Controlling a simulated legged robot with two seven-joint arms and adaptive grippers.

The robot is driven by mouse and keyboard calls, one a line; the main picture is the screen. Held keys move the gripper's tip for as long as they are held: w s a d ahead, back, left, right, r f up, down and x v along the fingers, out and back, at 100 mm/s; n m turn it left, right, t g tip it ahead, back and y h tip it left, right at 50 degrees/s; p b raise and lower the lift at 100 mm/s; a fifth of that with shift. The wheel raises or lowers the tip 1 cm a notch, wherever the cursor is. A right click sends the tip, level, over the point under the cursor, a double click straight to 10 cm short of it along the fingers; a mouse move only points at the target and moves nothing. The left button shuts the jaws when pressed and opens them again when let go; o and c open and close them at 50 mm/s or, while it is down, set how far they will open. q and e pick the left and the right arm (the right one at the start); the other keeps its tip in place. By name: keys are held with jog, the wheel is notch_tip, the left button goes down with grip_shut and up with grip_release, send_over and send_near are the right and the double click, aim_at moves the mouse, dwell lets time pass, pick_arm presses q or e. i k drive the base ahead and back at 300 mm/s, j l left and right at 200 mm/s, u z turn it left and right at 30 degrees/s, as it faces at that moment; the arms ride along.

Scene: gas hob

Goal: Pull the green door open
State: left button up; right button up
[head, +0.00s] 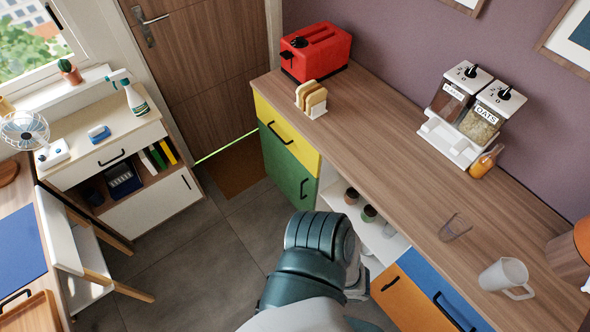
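The green door (283,164) is the lower front of the cabinet at the far left end of the wooden counter, below a yellow drawer (287,132). It looks closed, flush with the cabinet front. Its dark handle (304,188) is near the door's right edge, with nothing on it. One of my arms, teal and white, comes up from the bottom middle and bends in front of the open shelf, right of and nearer than the green door. Its gripper is hidden behind the arm or out of frame. My other arm does not show.
An open white shelf (334,194) with small pots adjoins the door on the right. An orange door (408,303) and blue drawer (440,293) are nearer. Grey floor (225,235) in front of the green door is clear. A white chair (62,235) stands left.

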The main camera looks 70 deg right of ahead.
aim_at(291, 177)
jog(key=z, duration=2.3)
jog(key=i+j, duration=0.05)
jog(key=j, duration=0.05)
